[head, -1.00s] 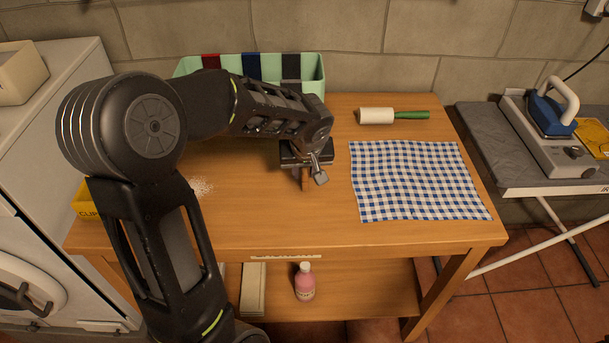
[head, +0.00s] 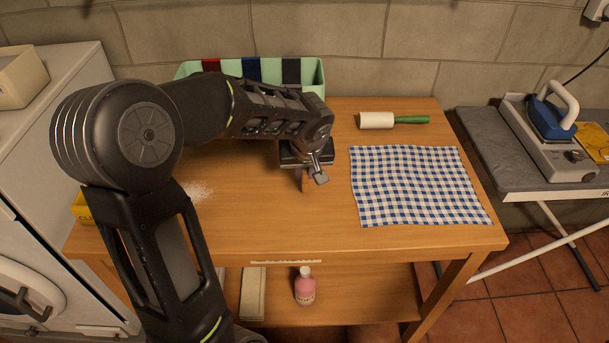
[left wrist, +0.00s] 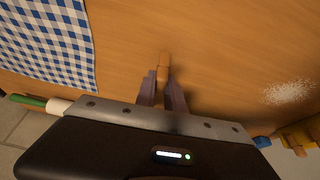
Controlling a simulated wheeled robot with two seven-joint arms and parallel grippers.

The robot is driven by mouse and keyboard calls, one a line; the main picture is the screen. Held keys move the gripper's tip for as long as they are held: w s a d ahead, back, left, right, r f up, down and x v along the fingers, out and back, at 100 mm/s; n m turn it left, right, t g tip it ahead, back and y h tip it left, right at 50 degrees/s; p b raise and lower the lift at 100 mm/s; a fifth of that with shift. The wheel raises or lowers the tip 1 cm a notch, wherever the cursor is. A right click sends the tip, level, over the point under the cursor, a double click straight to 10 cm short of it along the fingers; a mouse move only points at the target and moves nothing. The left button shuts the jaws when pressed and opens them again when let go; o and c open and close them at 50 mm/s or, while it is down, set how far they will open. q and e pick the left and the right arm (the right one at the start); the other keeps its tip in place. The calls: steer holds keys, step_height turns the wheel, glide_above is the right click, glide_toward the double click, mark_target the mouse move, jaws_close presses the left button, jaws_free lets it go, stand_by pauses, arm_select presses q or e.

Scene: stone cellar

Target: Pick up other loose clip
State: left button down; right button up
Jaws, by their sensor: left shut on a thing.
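A small wooden clip (left wrist: 164,60) sticks out between the fingertips of my left gripper (left wrist: 161,84) in the left wrist view. The gripper is shut on it. In the head view my left gripper (head: 301,174) is over the middle of the wooden table, and a little of the clip (head: 305,185) shows below it. The gripper hides the rest of the clip. I cannot tell whether the clip touches the table top. My right gripper is in neither view.
The table (head: 270,225) also holds a blue checked cloth (head: 420,185), a lint roller (head: 377,120) with a green handle, a mint bin (head: 319,75) with coloured dividers at the back, and spilled white grains (head: 197,191). The front middle is clear.

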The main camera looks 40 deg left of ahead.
mark_target(305, 170)
arm_select(q)
step_height(305, 170, up, 9)
steer(key=shift+f+b, duration=0.1)
steer(key=shift+b, duration=0.2)
